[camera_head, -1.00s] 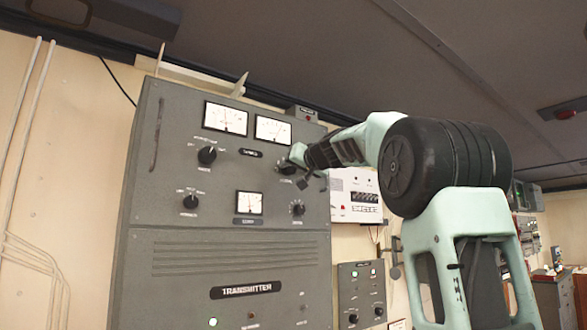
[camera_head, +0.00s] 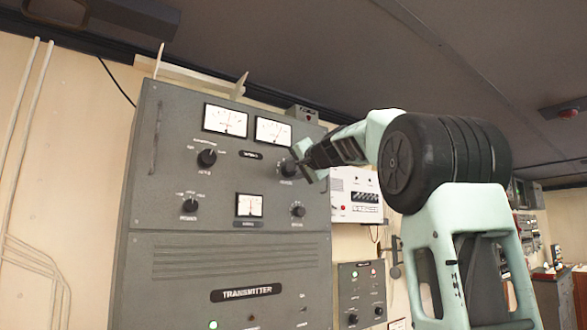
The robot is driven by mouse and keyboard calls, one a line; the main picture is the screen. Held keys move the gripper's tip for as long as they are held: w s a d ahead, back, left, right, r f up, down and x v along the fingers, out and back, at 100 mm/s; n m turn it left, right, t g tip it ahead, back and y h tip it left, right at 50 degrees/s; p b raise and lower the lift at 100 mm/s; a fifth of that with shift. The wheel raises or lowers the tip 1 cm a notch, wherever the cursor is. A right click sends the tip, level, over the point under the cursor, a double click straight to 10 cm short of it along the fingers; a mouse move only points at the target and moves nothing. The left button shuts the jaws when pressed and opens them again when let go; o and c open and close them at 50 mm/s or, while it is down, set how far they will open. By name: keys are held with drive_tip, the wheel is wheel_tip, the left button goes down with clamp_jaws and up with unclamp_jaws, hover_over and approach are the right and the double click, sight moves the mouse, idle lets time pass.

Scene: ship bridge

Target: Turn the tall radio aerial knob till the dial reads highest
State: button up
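The tall grey transmitter cabinet (camera_head: 240,262) carries several black knobs and three white dials. Two larger dials sit at the top, a left dial (camera_head: 225,120) and a right dial (camera_head: 272,131); a smaller dial (camera_head: 249,206) is below. The exact needle readings are too small to tell. My gripper (camera_head: 299,161) is at the upper right knob (camera_head: 286,169), under the right dial. It overlaps the knob's right side in the picture; I cannot tell whether it touches. Its finger opening is too small to make out.
Other knobs sit at the upper left (camera_head: 207,158), lower left (camera_head: 190,205) and lower right (camera_head: 298,210). A white wall box (camera_head: 355,195) is right of the cabinet, with a grey control box (camera_head: 361,292) below. Pipes (camera_head: 22,130) run up the left wall.

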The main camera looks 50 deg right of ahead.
idle(0.4)
drive_tip(key=o, duration=1)
drive_tip(key=shift+s, duration=0.1)
drive_tip(key=f+b+v, duration=0.1)
drive_tip(key=b+v, duration=0.4)
drive_tip(key=v, duration=1.2)
drive_tip(key=shift+r, duration=0.45)
drive_tip(key=shift+a, duration=0.1)
